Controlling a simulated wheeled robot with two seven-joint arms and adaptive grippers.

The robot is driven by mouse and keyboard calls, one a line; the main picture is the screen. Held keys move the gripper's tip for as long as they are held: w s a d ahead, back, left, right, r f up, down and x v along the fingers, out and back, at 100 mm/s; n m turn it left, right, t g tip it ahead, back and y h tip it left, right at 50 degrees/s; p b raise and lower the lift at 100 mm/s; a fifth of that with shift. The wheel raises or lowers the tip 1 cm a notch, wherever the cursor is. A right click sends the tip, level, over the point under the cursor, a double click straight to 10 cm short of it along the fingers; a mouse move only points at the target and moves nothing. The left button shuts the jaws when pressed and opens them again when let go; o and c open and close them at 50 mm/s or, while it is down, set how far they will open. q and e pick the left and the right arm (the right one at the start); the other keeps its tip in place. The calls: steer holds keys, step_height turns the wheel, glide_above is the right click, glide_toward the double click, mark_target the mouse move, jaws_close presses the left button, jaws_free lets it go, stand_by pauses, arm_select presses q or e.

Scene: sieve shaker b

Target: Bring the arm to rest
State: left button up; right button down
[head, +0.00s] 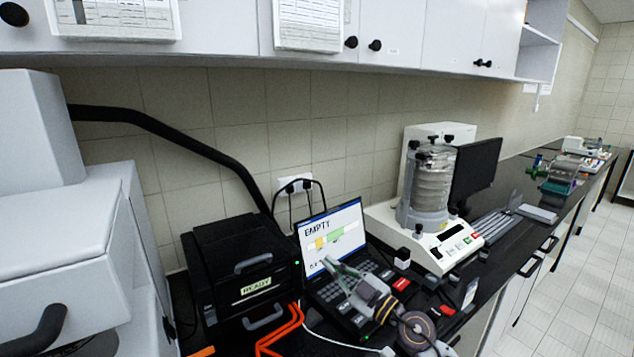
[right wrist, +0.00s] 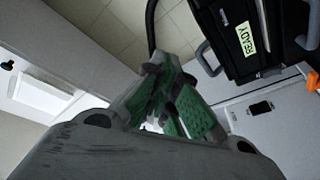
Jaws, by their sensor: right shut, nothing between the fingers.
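My right gripper (head: 343,274) is in front of the laptop (head: 332,236), over its keyboard side, in the head view. Its green-padded fingers are shut with nothing between them, and they also show in the right wrist view (right wrist: 165,92). My right arm comes up from the lower edge of the head view. My left gripper is not in either view.
A black box labelled READY (head: 240,268) stands left of the laptop, whose screen reads EMPTY. A sieve shaker (head: 432,190) and a dark monitor (head: 476,168) stand to the right. Orange strips (head: 281,331) lie near the front. Wall cabinets (head: 400,30) hang above.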

steer(key=s+d+f+m+t+h, duration=0.1)
steer(key=d+f+m+t+h, duration=0.15)
steer(key=d+m+h, duration=0.5)
steer(key=s+d+f+m+t+h, duration=0.1)
steer(key=d+m+t+h, duration=0.2)
steer(key=d+m+h, duration=0.45)
steer(key=s+d+f+m+g+h, duration=0.1)
steer(key=s+d+f+g, duration=0.25)
steer(key=f, duration=0.25)
steer(key=s+d+f+m+g+h, duration=0.1)
steer(key=s+d+f+g+h, duration=0.1)
steer(key=s+d+f+g, duration=0.3)
steer(key=s+a+f+n+g+y, duration=0.1)
steer(key=s+a+f+g+y, duration=0.2)
steer(key=s+f, duration=0.45)
steer(key=s+a+f+n+g+y, duration=0.15)
steer(key=s+f+g, duration=0.35)
steer(key=s, duration=0.6)
step_height(320, 180, down, 33)
steer(key=s+g, duration=0.1)
steer(key=s, duration=0.2)
steer(key=s+d+f+g+h, duration=0.1)
steer(key=s+d+f, duration=0.2)
steer(key=s+f, duration=1.6)
steer(key=s, duration=0.2)
steer(key=shift+s+f, duration=0.15)
steer(key=shift+s, duration=0.2)
